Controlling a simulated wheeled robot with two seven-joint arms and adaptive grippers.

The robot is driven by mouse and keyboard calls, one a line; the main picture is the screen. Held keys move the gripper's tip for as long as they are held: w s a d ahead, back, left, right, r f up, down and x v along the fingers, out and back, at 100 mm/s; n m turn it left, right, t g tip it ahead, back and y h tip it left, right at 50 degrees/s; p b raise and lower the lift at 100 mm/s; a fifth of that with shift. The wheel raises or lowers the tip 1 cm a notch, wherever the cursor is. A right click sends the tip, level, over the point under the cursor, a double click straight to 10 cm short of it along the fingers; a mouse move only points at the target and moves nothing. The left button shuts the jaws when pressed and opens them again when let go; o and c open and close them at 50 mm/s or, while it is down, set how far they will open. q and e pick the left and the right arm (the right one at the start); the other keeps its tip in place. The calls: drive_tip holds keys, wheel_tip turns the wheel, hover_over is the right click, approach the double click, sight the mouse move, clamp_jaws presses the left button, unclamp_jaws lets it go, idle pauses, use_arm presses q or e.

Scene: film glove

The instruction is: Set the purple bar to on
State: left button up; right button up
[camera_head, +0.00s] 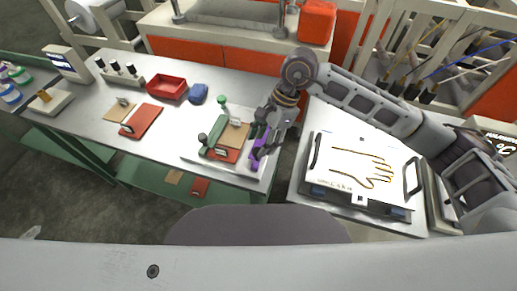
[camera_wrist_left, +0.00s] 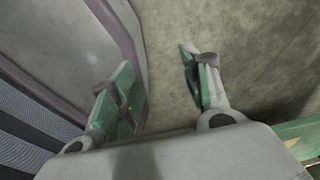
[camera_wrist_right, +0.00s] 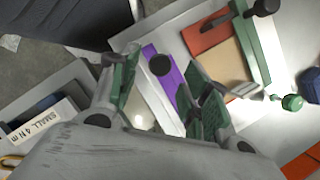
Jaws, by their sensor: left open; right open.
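The purple bar (camera_head: 256,158) sits at the right side of a small fixture on the white table, beside a red and tan block (camera_head: 234,137) and a green bar (camera_head: 214,139). In the right wrist view the purple bar (camera_wrist_right: 165,73) shows as a long strip with a black round knob (camera_wrist_right: 160,65). My right gripper (camera_head: 267,133) is open above the bar; in the right wrist view its fingers (camera_wrist_right: 158,85) stand on either side of the strip, and contact cannot be told. My left gripper (camera_wrist_left: 165,85) is open and empty over the floor, and is out of the head view.
A light plate with a printed hand outline (camera_head: 362,165) and black handles stands to the right. A red tray (camera_head: 167,88), a blue object (camera_head: 198,94) and a red board (camera_head: 141,121) lie left on the table. A green-knobbed post (camera_head: 222,100) rises behind the fixture.

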sight(258, 150)
drive_tip(key=shift+b+x, duration=0.35)
drive_tip(key=shift+x, duration=1.35)
use_arm(q)
drive_tip(key=shift+w+a+f, duration=0.2)
drive_tip(key=shift+a, duration=0.2)
drive_tip(key=shift+w+a+f, duration=0.2)
drive_tip(key=shift+a, duration=0.15)
use_arm(e)
drive_tip(key=shift+f, duration=0.1)
drive_tip(key=shift+c, duration=0.6)
drive_tip(key=c, duration=0.7)
use_arm(q)
drive_tip(key=shift+s+d, duration=0.35)
drive_tip(key=shift+s, duration=0.4)
use_arm(e)
clamp_jaws()
